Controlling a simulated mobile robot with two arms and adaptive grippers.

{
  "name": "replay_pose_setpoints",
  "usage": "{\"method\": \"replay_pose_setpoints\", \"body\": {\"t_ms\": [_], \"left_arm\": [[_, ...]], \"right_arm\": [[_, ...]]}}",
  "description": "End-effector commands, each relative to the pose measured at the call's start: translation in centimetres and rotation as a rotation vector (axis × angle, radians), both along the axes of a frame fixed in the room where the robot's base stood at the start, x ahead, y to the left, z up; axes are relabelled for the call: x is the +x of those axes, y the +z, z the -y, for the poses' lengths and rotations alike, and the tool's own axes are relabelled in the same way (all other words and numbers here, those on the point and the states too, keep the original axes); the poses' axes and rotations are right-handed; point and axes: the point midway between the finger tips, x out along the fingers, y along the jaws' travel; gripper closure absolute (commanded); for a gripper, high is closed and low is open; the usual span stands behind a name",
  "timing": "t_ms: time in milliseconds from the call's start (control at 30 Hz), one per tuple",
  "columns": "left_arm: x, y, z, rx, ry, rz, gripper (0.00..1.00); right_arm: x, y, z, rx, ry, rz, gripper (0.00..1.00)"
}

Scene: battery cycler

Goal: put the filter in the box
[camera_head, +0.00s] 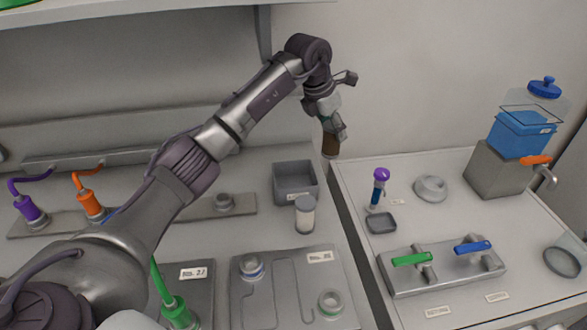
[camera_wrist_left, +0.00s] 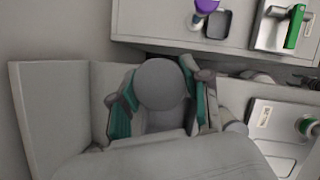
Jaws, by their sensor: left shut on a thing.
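My left gripper (camera_head: 336,128) is shut on a small brownish cylinder, which I take to be the filter (camera_head: 331,147). The filter hangs below the fingers in the air, above and right of the box. In the left wrist view the filter (camera_wrist_left: 162,84) shows as a round grey end between the teal-padded fingers (camera_wrist_left: 160,105). The open grey box (camera_head: 295,182) stands on the left bench near its right edge.
A jar (camera_head: 305,214) stands just in front of the box. A gap separates the left bench from the right bench, which holds a purple-topped tool (camera_head: 380,184), a small tray (camera_head: 381,223) and a green-and-blue-handled fixture (camera_head: 440,268). A shelf (camera_head: 120,20) overhangs the back left.

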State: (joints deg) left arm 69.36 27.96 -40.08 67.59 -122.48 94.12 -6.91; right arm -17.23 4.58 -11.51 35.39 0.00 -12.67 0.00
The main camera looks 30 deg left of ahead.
Motion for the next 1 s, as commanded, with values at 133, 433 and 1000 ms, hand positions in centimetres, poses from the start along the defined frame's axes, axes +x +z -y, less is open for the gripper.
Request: {"method": "replay_pose_setpoints", "body": {"t_ms": [133,433,1000], "left_arm": [[-2.6,-2.0,-2.7,0.002,0.003,-0.005,0.88],[-6.4,-5.1,-6.3,0.000,0.002,-0.001,0.88],[-6.8,-9.6,-6.7,0.000,0.000,0.001,0.88]], "right_arm": [[-0.9,1.1,0.5,-0.007,0.001,-0.014,0.49],[0.0,2.4,0.5,-0.006,0.001,0.000,0.49],[0.5,3.7,-0.5,0.007,-0.003,0.009,0.49]]}}
